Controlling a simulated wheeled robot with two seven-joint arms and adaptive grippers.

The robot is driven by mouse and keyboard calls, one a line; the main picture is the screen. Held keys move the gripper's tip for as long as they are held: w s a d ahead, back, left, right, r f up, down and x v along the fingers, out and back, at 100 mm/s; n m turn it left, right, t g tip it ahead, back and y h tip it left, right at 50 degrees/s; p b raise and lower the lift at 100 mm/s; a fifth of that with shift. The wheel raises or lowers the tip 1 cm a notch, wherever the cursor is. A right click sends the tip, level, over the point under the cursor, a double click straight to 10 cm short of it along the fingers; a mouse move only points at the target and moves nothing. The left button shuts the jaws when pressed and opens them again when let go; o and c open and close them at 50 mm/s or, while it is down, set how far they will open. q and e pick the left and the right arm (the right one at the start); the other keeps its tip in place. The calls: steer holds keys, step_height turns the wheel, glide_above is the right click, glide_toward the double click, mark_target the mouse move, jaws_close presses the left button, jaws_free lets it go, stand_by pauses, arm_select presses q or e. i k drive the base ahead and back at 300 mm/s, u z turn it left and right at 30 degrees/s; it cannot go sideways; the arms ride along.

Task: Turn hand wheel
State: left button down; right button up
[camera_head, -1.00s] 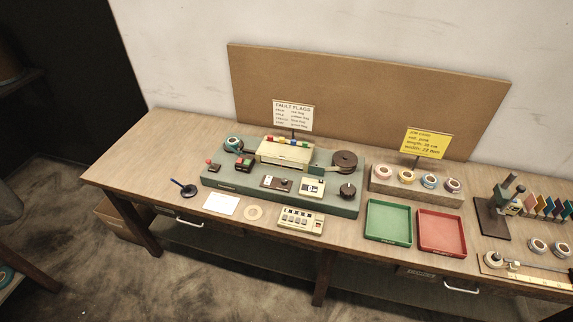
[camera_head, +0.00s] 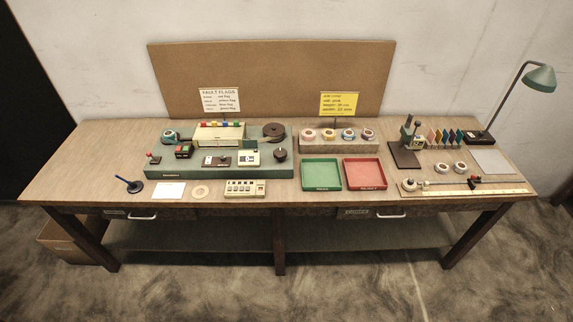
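A green winding machine (camera_head: 160,174) sits on the left half of the wooden workbench. At its right end are two dark round parts: a larger flat brown disc (camera_head: 274,130) at the back and a smaller dark knob-like wheel (camera_head: 280,155) in front of it. I cannot tell for sure which one is the hand wheel. A teal tape roll (camera_head: 170,136) is at the machine's back left, beside a cream box with coloured flags (camera_head: 219,134). Neither of my grippers is in view, and nothing touches the machine.
Green (camera_head: 322,187) and red (camera_head: 366,186) trays, a tape-roll rack (camera_head: 339,145), a dark stand (camera_head: 403,160) and a lamp (camera_head: 540,78) are to the right. Floor in front is clear.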

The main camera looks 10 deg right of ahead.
mark_target(281, 154)
steer(key=z, duration=0.65)
steer(key=i, duration=0.75)
steer(key=u, duration=0.2)
